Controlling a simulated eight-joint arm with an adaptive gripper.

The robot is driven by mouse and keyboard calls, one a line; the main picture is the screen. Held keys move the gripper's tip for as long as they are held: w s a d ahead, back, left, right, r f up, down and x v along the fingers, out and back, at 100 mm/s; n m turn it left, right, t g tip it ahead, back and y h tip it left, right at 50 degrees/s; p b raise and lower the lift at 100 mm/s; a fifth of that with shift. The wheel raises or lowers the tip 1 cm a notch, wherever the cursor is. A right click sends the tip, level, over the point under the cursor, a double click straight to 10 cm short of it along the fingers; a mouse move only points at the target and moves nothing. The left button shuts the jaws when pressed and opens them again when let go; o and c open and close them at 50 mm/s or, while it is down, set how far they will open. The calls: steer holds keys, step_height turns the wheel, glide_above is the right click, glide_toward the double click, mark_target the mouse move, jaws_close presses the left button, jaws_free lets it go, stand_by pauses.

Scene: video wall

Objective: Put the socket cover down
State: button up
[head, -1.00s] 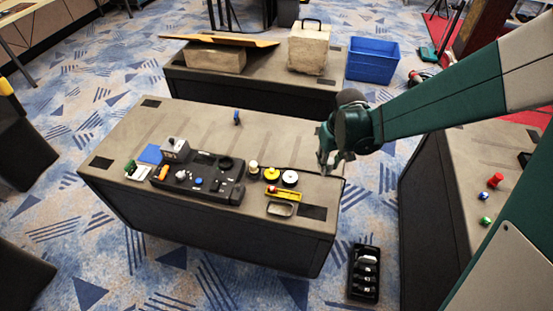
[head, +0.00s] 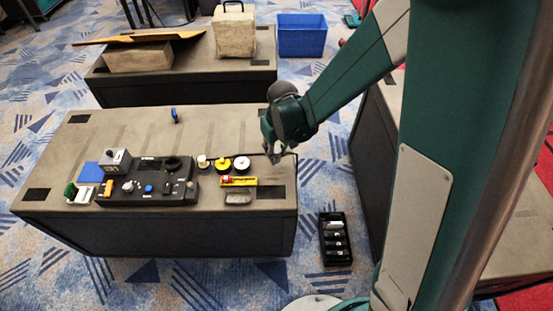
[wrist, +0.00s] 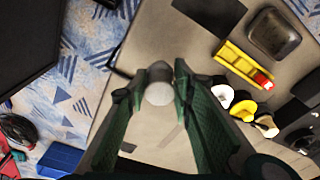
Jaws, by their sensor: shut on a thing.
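My gripper (head: 275,155) is over the right end of the near table, close to its edge. In the wrist view its two green fingers (wrist: 159,95) are closed on a pale, rounded piece, which I take to be the socket cover (wrist: 159,93). The fingers hide its sides. In the head view the held piece is too small to make out clearly. The near table (head: 230,122) has a grey-brown top. I cannot tell whether the piece touches the tabletop.
Left of my gripper stand a white round piece (head: 242,163), a yellow one (head: 222,163), a yellow tray (head: 239,181) and a grey dish (head: 238,198). A black control panel (head: 150,188) lies farther left. A black organizer (head: 335,239) is on the floor. The table's back middle is mostly clear.

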mark_target(277, 159)
steer(key=shift+f+b, duration=0.5)
steer(key=shift+f, duration=1.4)
steer(key=shift+f, duration=0.15)
steer(key=o, duration=0.7)
steer(key=shift+r, duration=0.2)
steer(key=shift+s+d+r+p, duration=0.15)
steer(key=shift+r+p, duration=0.3)
steer(key=shift+r, duration=1.55)
steer(key=shift+s+d+r+p, duration=0.1)
steer(key=shift+s+r+p, duration=0.3)
steer(key=shift+r, duration=1.55)
steer(key=shift+s+d+r+p, duration=0.1)
steer(key=shift+r+p, duration=0.4)
steer(key=shift+r, duration=1.5)
steer(key=shift+r, duration=0.1)
